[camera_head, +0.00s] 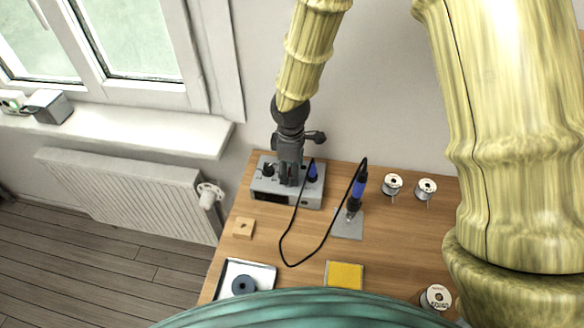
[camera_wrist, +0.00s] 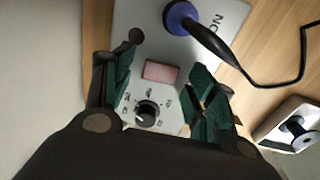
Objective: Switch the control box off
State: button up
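The control box (camera_head: 262,186) is a grey box at the back left of the wooden table, with a dark panel on its front. My gripper (camera_head: 288,180) points down over its top and hides part of it. In the wrist view, my gripper (camera_wrist: 163,75) is open, with its dark green finger pads apart. A pinkish red rectangular piece (camera_wrist: 160,72) on the box shows between the fingers. A black dial (camera_wrist: 146,113) with marks around it sits nearer the palm. I cannot tell whether the fingers touch the box, or the red piece's position.
A blue plug (camera_wrist: 181,16) joins a black cable to the box, close to my gripper. The cable loops to a blue soldering iron (camera_head: 357,190) on its stand. A wooden block (camera_head: 243,228), a tray (camera_head: 262,274), a yellow sponge (camera_head: 345,275) and wire spools (camera_head: 392,185) also lie there.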

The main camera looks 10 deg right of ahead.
notch_tip(320, 180, up, 12)
jog(key=shift+s, duration=0.35)
dwell(0.5)
jog(key=shift+s+f, duration=0.1)
dwell(0.4)
